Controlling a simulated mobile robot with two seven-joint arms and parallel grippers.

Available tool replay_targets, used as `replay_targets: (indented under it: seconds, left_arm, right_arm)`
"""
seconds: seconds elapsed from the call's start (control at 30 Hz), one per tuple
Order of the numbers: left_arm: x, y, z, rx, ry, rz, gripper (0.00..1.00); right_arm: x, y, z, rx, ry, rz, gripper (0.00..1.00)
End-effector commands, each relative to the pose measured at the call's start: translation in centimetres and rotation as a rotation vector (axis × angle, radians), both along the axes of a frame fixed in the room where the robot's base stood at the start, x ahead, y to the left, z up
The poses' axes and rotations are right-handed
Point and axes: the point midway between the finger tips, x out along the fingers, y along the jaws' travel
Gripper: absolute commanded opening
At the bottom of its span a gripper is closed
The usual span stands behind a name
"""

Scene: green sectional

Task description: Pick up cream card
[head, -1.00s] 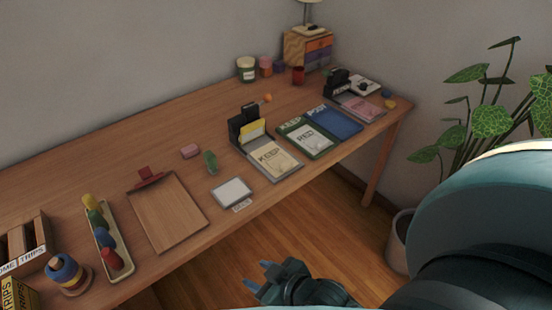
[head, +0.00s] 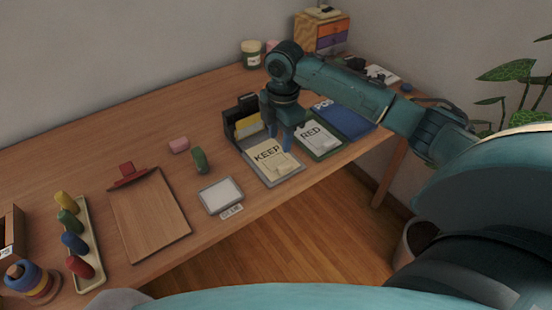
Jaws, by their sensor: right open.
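A cream sheet marked KEEP (head: 268,157), which looks like the cream card, lies in a grey tray (head: 283,178) near the front edge of the desk. A smaller pale piece shows on its lower part. My right gripper (head: 281,138) points down over the far right side of this tray, with its fingers apart and nothing seen between them. It hides part of the tray's far side. I cannot tell whether the fingertips touch the sheet. My left gripper is not in view.
A black holder with a yellow card (head: 247,126) stands just behind the tray. A green tray marked RED (head: 327,153) and a blue tray (head: 343,121) lie to the right. A white-topped pad (head: 221,195) and a wooden clipboard (head: 150,215) lie to the left.

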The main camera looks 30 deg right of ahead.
Motion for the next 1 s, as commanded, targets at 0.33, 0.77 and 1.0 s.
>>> replay_targets:
  seconds: [0.33,0.77,1.0]
  left_arm:
    - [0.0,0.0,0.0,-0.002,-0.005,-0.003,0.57]
    - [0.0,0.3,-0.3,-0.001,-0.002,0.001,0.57]
    - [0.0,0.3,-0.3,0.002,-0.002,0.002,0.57]
  right_arm:
    - [0.0,-1.8,-1.1,-0.022,0.039,0.030,0.42]
    - [0.0,-1.6,-6.3,-0.022,0.033,0.030,0.42]
    - [-0.3,-0.7,-9.6,-0.022,0.033,0.028,0.42]
